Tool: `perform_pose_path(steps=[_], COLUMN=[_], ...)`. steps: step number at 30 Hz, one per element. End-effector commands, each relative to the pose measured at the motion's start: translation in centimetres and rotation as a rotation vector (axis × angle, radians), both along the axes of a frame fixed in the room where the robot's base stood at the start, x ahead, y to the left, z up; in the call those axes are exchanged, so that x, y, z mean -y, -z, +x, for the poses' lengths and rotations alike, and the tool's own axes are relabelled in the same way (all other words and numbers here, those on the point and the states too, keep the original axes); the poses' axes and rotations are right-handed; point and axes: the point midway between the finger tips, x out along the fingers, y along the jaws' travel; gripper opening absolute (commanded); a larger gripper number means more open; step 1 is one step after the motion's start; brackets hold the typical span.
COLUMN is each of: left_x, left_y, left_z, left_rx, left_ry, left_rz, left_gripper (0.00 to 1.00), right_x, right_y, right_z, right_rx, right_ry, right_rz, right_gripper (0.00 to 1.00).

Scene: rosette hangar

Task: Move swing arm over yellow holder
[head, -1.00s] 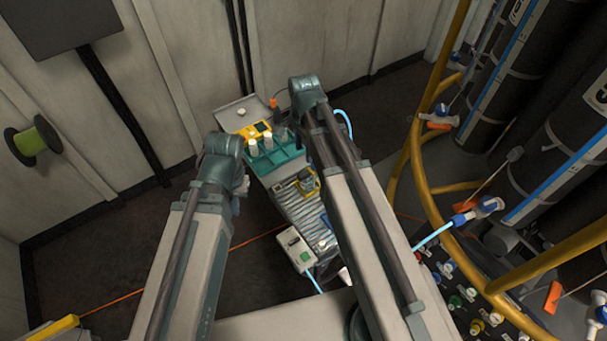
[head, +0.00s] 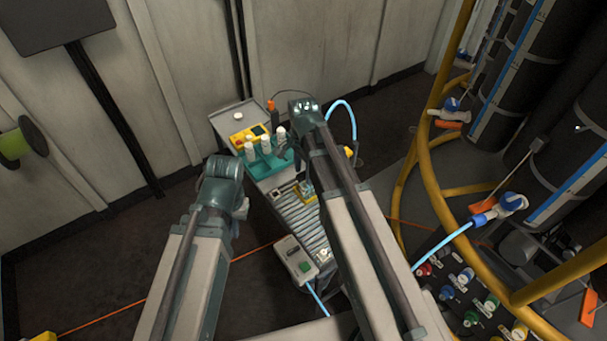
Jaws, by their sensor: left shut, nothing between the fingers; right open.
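A small yellow holder (head: 305,193) sits on the ribbed grey bench top, just left of my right arm. A small grey-blue part stands at it; I cannot tell whether this is the swing arm. My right gripper (head: 306,176) is close to the yellow holder, mostly hidden by my own arm; it is open and I see nothing held. My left gripper (head: 241,209) is left of the bench, mostly behind its own arm; it is shut and empty.
A teal rack (head: 262,168) with white-capped bottles stands behind the holder, by a yellow box (head: 240,136). A grey control box (head: 294,260) with a green button sits at the bench's near end. A yellow rail (head: 424,180) and dark cylinders (head: 513,85) are at right.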

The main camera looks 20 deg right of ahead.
Motion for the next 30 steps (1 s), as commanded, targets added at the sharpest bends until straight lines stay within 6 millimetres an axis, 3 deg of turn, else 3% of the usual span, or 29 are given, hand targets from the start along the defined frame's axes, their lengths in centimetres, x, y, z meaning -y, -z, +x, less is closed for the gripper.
perform_pose_path(steps=[5, 14, 30], left_x=[0.00, 0.00, 0.00], left_y=[-0.09, -0.08, -0.07], left_z=[0.00, 0.01, 0.00], left_rx=[0.000, 0.000, 0.000], left_ry=[0.000, 0.000, 0.000], left_rz=[0.000, 0.000, 0.000], left_gripper=[0.00, 0.00, 0.00], right_x=[0.00, 0.00, 0.00], right_y=[-0.09, -0.08, -0.07], right_z=[-0.01, 0.00, -0.01], right_rx=[0.000, 0.000, 0.000], right_ry=[0.000, 0.000, 0.000], right_rz=[0.000, 0.000, 0.000], right_gripper=[0.56, 0.02, 0.00])
